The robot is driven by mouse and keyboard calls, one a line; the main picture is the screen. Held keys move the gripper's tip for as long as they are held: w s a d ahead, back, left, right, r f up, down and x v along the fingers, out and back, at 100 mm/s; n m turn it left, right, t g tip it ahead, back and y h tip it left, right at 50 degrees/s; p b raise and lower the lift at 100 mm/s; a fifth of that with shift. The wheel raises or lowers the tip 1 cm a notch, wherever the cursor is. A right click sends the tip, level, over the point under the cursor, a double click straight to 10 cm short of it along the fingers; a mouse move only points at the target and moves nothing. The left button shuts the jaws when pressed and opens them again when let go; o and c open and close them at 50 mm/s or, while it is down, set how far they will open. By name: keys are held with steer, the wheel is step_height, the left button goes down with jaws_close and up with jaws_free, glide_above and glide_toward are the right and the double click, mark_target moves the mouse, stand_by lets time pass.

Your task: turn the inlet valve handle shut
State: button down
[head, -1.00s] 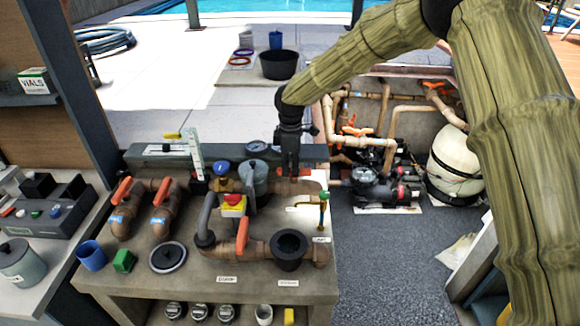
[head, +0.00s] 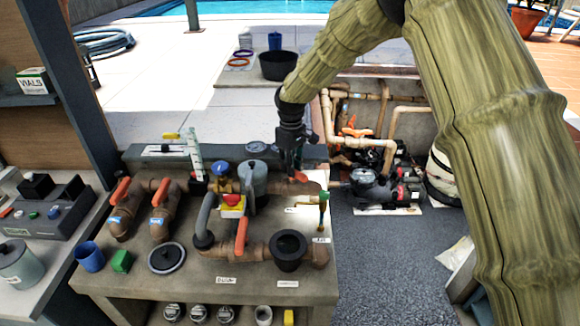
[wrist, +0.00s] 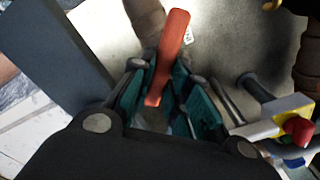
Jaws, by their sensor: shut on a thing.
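My gripper (head: 291,170) reaches down over the back right of the pipe bench. In the wrist view my gripper (wrist: 163,92) has its teal-padded fingers on both sides of an orange-red valve handle (wrist: 173,45), shut on it. In the head view this handle (head: 301,177) shows only in part, beside the fingers on a brown pipe. No label readable in these views tells me that it is the inlet handle. Other orange handles stand on the bench: two at the left (head: 121,190) (head: 161,191) and one at the front (head: 241,235).
A red knob on a yellow box (head: 232,203), a grey canister (head: 253,178) and a black cup (head: 288,246) stand close by on the bench (head: 215,292). A thin green-and-brass tap (head: 323,205) rises at the right edge. Dark floor (head: 385,260) lies open further right.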

steer(key=m, duration=0.4)
steer(key=shift+w+d+r+m, duration=0.1)
steer(key=shift+w+d+m, duration=0.1)
steer(key=shift+m, duration=0.1)
steer(key=shift+w+d+m, duration=0.1)
steer(key=shift+d+m, duration=0.05)
steer(key=shift+m, duration=1.1)
steer(key=shift+d+m, duration=0.1)
steer(key=shift+m, duration=1.15)
steer(key=c, duration=1.4)
jaws_free()
steer(key=shift+o, duration=0.2)
step_height(320, 180, up, 12)
